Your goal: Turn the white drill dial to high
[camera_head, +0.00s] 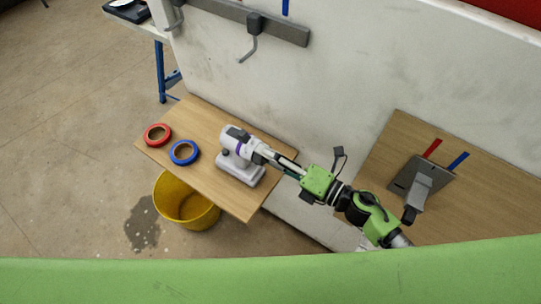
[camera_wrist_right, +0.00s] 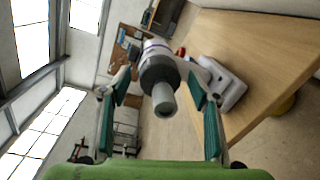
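The white drill (camera_head: 226,142) stands on a wooden table, its nose pointing toward my right arm. A purple band (camera_head: 240,148) circles its body. In the right wrist view the drill's grey nose (camera_wrist_right: 163,98) faces the camera, with a dark ribbed collar (camera_wrist_right: 157,72) behind it. I cannot read a dial mark or setting. My right gripper (camera_head: 274,158) is at the drill's nose. In the wrist view its teal-padded fingers (camera_wrist_right: 160,85) are spread on both sides of the nose and collar, with gaps visible. My left gripper is not in view.
A red tape roll (camera_head: 158,135) and a blue tape roll (camera_head: 184,153) lie on the table's left part. A yellow bucket (camera_head: 186,204) stands on the floor below. A pale wall panel (camera_head: 330,95) rises behind. A second wooden table (camera_head: 388,150) holds a grey device (camera_head: 420,185).

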